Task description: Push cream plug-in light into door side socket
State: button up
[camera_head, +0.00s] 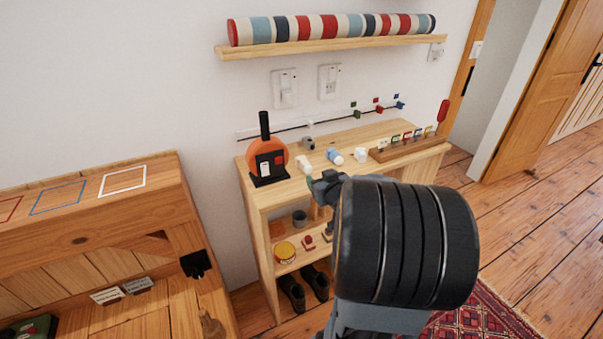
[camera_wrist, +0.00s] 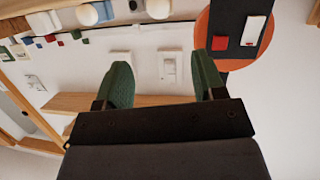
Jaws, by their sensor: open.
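A cream plug-in light (camera_head: 304,163), small and rounded, lies on the wooden shelf top beside the orange round device. It also appears at the top edge of the wrist view (camera_wrist: 158,9). Two white wall plates are above the shelf; the one nearer the door is the right one (camera_head: 330,82), and it shows left of the other in the upside-down wrist view (camera_wrist: 121,57). My gripper (camera_head: 322,184) is just in front of the shelf top, near the cream light. Its green fingers are apart and empty in the wrist view (camera_wrist: 163,80). My wrist hides part of the shelf.
A blue-and-white light (camera_head: 334,155) and a white one (camera_head: 360,155) lie to the right. The orange device (camera_head: 268,160) stands to the left. A wooden rack (camera_head: 400,148), a thin rail and a wall shelf with a striped roll (camera_head: 330,27) are close by.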

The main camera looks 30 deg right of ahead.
aim_at(309, 168)
jog(key=shift+t+y, duration=0.8)
jog(key=shift+t, duration=0.1)
jog(key=x, duration=0.4)
jog(key=d+f+b+x, duration=0.1)
jog(key=x, duration=0.3)
jog(key=b+x, duration=0.1)
jog(key=x, duration=0.4)
jog(key=shift+s+d+f, duration=0.2)
jog(key=shift+d+f, duration=0.15)
jog(key=shift+f, duration=0.05)
jog(key=c, duration=1)
